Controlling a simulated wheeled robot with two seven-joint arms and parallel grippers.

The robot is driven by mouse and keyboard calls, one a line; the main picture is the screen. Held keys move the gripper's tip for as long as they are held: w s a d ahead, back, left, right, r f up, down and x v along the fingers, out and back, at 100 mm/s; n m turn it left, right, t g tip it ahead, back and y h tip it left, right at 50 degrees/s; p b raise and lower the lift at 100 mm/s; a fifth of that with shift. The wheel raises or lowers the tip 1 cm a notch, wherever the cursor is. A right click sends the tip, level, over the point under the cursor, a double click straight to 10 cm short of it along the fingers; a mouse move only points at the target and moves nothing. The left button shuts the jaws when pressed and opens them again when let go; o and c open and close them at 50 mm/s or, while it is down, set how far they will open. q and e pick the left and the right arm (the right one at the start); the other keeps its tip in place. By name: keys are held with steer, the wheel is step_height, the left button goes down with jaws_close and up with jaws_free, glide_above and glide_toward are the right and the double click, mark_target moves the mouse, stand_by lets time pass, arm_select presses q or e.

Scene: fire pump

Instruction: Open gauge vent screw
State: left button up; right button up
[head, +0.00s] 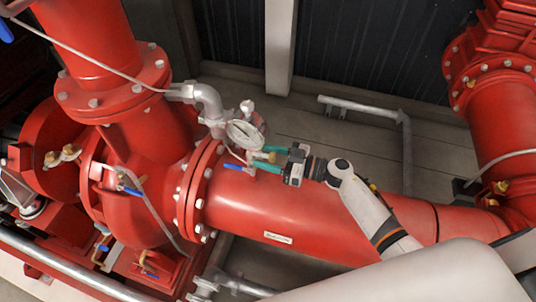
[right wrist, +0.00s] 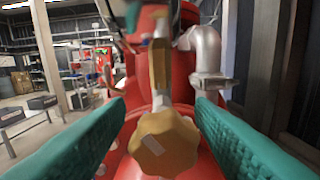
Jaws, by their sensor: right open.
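The gauge vent screw is a brass, lobed knob (right wrist: 165,145) with a pale mark on its face, in the lower middle of the right wrist view. A brass fitting shows small below the round white-faced gauge (head: 244,134) in the head view. My right gripper (head: 262,157) is open, its teal fingers pointing left at this fitting. In the right wrist view, the fingers stand on either side of the knob, with gaps on both sides. I cannot tell whether the fingertips reach past it. My left gripper is not in view.
A blue-handled small valve (head: 236,167) sits just left of the gripper. A silver elbow pipe (head: 207,100) rises behind the gauge. The big red pipe (head: 300,210) runs below my right arm. Bolted flanges (head: 203,185) stand to the left.

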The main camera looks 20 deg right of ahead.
steer(key=shift+w+d+f, duration=0.1)
steer(key=shift+w+d, duration=0.05)
steer(key=shift+c, duration=0.3)
steer(key=c, duration=0.9)
steer(key=shift+c, duration=0.2)
